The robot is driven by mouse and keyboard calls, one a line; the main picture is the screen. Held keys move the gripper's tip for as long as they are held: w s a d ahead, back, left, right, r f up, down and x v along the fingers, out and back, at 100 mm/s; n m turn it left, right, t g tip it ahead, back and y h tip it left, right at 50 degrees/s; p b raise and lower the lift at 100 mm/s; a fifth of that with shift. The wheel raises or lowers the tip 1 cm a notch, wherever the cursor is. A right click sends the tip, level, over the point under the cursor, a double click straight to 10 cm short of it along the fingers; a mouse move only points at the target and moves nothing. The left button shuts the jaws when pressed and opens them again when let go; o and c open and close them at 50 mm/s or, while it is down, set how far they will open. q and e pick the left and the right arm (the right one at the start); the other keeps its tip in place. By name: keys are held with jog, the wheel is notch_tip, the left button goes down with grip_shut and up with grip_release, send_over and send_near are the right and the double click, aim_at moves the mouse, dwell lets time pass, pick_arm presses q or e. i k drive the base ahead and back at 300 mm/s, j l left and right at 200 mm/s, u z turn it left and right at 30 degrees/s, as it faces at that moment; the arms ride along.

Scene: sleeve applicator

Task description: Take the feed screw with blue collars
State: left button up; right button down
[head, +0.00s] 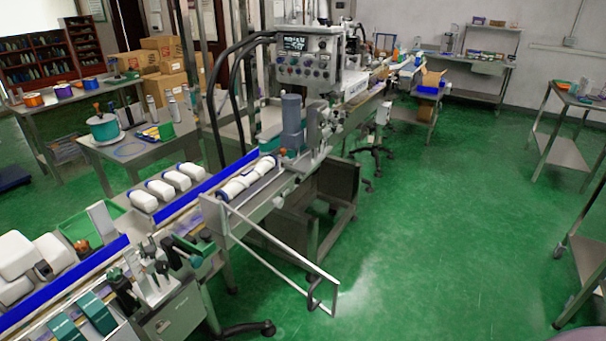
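A white, ribbed feed screw (246,180) lies lengthwise along the conveyor line near the middle of the head view, beside a grey upright motor housing (292,122). No other feed screw can be told for certain. Neither of my grippers shows in the head view.
A long conveyor line with blue guide rails (205,187) runs from lower left to the back. Several white rounded pieces (160,190) lie behind it. An open guard frame (283,262) juts out in front. A steel table (563,153) stands right. Green floor is clear at centre right.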

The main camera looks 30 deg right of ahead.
aim_at(235, 186)
jog(key=z, duration=0.6)
jog(key=i+l+u, duration=0.4)
jog(key=l+u, duration=0.4)
jog(key=l, duration=0.2)
jog(key=i+l+u, duration=0.2)
jog(key=l+u, duration=0.2)
jog(key=l, duration=0.25)
jog(key=l+u, duration=0.4)
jog(key=l, duration=0.2)
jog(key=l+u, duration=0.4)
jog(key=l, duration=0.25)
jog(key=k+l+u, duration=0.2)
jog(key=l+u, duration=0.2)
jog(key=l, duration=0.2)
jog(key=k+l+u, duration=0.25)
jog(key=l+u, duration=0.15)
jog(key=l, duration=0.15)
jog(key=k+l+u, duration=0.4)
jog(key=i+l, duration=0.1)
jog(key=l, duration=0.05)
